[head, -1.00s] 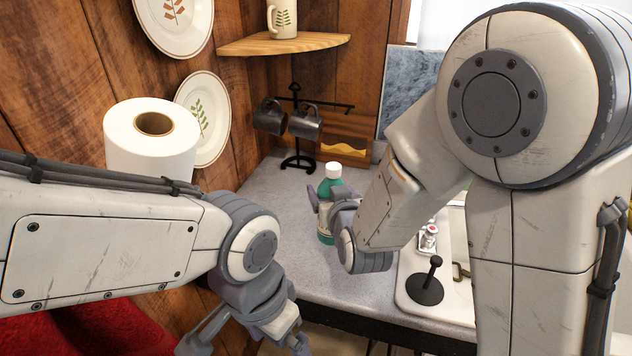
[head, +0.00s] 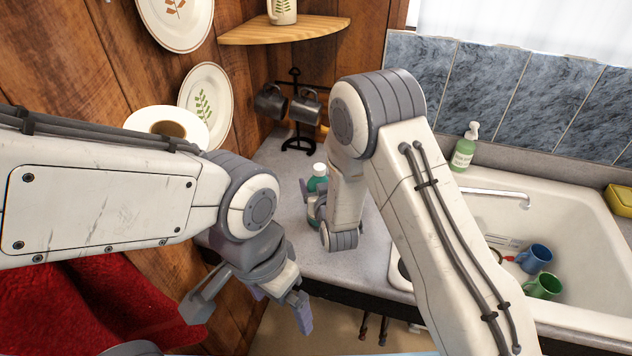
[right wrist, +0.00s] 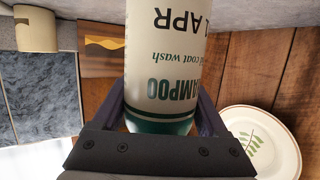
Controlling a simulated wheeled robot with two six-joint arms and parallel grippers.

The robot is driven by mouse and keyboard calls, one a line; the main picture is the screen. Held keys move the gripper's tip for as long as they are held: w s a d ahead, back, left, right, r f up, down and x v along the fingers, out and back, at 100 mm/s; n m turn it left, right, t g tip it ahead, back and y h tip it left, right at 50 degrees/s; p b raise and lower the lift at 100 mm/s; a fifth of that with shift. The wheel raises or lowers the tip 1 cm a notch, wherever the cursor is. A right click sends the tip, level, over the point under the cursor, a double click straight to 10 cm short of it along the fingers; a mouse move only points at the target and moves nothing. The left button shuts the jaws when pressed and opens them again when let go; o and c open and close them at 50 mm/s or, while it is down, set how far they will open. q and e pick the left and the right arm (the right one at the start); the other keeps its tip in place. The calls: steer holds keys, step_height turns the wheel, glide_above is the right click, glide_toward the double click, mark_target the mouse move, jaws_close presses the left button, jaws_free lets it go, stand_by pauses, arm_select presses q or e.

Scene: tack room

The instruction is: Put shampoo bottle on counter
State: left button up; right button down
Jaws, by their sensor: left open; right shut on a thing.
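The shampoo bottle (head: 319,180) is teal with a white cap and stands upright at the counter (head: 283,221), partly hidden by my right arm in the head view. In the right wrist view the bottle (right wrist: 168,60) shows its pale label with dark lettering, between the fingers. My right gripper (right wrist: 160,118) is shut on it. I cannot tell whether its base touches the counter. My left gripper (head: 252,312) is open and empty, low in front of the counter's left end.
A black mug rack (head: 296,110) with dark mugs stands in the back corner. A paper roll (head: 166,127) is at left. The sink (head: 590,230) at right holds a blue cup (head: 535,258) and a green cup (head: 544,286). A soap bottle (head: 464,148) stands behind it.

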steer(key=shift+f, duration=0.3)
steer(key=shift+f, duration=0.2)
jaws_free()
steer(key=shift+r, duration=0.1)
